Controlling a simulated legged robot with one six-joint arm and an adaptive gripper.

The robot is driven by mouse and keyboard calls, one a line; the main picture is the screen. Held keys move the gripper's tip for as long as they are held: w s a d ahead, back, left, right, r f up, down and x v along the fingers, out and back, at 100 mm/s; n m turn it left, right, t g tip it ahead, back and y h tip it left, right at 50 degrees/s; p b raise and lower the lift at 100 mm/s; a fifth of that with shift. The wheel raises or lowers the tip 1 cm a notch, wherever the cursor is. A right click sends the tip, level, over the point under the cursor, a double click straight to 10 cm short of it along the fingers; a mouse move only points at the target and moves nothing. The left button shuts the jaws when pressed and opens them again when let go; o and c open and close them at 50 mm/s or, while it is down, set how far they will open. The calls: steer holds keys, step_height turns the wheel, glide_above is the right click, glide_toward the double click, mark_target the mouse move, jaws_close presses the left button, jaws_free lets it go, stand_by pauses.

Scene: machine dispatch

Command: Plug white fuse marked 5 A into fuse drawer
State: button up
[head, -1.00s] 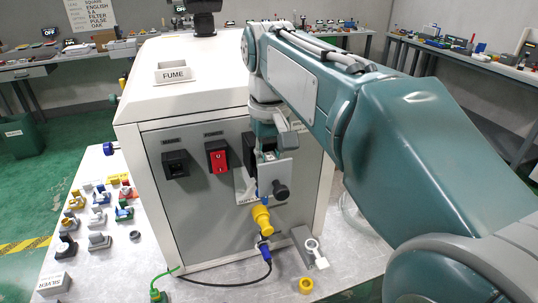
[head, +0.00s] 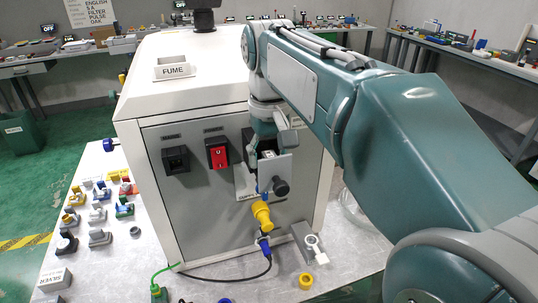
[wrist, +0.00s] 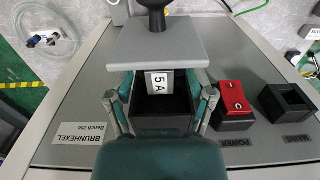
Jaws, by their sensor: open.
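The white fuse (wrist: 158,82) shows its "5 A" mark in the wrist view. It stands at the dark opening of the fuse drawer (wrist: 175,109), close behind the grey front plate with its black knob. In the head view, a bit of the white fuse (head: 268,154) shows behind the drawer's plate (head: 276,169). My gripper (wrist: 160,102) is open, with one finger on each side of the drawer and fuse. It also shows from the side in the head view (head: 264,148). The fuse's lower end is hidden, so I cannot tell how deep it sits.
A red power switch (head: 217,155) and a black socket (head: 175,160) sit left of the drawer on the machine's front (head: 200,220). Several small coloured parts lie on the bench at left.

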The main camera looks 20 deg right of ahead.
steer(key=shift+r, duration=1.75)
